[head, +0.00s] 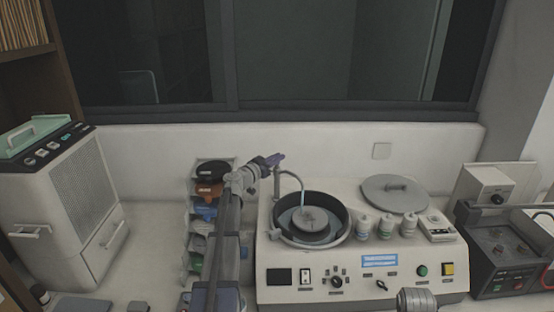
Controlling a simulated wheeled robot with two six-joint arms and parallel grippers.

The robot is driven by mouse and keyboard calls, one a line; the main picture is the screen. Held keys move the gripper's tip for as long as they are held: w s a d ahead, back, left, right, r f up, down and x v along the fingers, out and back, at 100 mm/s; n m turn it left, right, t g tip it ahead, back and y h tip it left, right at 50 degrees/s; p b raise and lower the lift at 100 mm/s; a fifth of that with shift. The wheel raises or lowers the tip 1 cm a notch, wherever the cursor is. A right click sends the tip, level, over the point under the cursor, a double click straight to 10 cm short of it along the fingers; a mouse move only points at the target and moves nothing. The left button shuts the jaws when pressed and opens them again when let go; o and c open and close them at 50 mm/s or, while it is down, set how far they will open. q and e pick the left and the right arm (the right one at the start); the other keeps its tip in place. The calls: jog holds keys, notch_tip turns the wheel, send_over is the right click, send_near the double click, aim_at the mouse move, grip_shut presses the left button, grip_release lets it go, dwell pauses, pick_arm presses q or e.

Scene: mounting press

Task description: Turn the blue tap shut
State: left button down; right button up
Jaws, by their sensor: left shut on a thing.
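The blue tap (275,158) is at the back left corner of the polishing machine, above the thin curved spout (291,174). My left gripper (264,163) reaches up from the lower left and is shut on the tap's blue handle. The gripper hides part of the handle, and the fingertips are too small to see in detail. A thin pale streak, looking like water, hangs from the spout end over the round bowl (340,232). My right gripper does not show; a grey cylindrical part at the bottom right looks like my right arm.
The cream machine (278,256) has a grey lid (395,192), several small bottles (386,227) and a front control panel. A rack of coloured items (208,170) stands just left of my left arm. A dark press (500,250) is at the right. A white cabinet unit (60,190) stands left.

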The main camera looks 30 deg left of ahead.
pick_arm(q)
jog(key=m+g+h, duration=0.1)
jog(key=m+h, duration=0.1)
jog(key=h, duration=0.1)
jog(key=m+g+h, duration=0.1)
jog(key=m+h, duration=0.1)
jog(key=h, duration=0.1)
jog(key=m+g+h, duration=0.2)
jog(key=h, duration=0.1)
jog(key=shift+w+a, duration=0.25)
jog(key=shift+s+d+m+g+h, duration=0.15)
jog(key=shift+m+g+h, duration=1.55)
jog(key=shift+m+g, duration=0.3)
jog(key=shift+d+g, duration=0.1)
jog(key=shift+g, duration=0.2)
jog(key=c, duration=0.9)
grip_release()
notch_tip(320, 180, up, 10)
jog(key=p, duration=1)
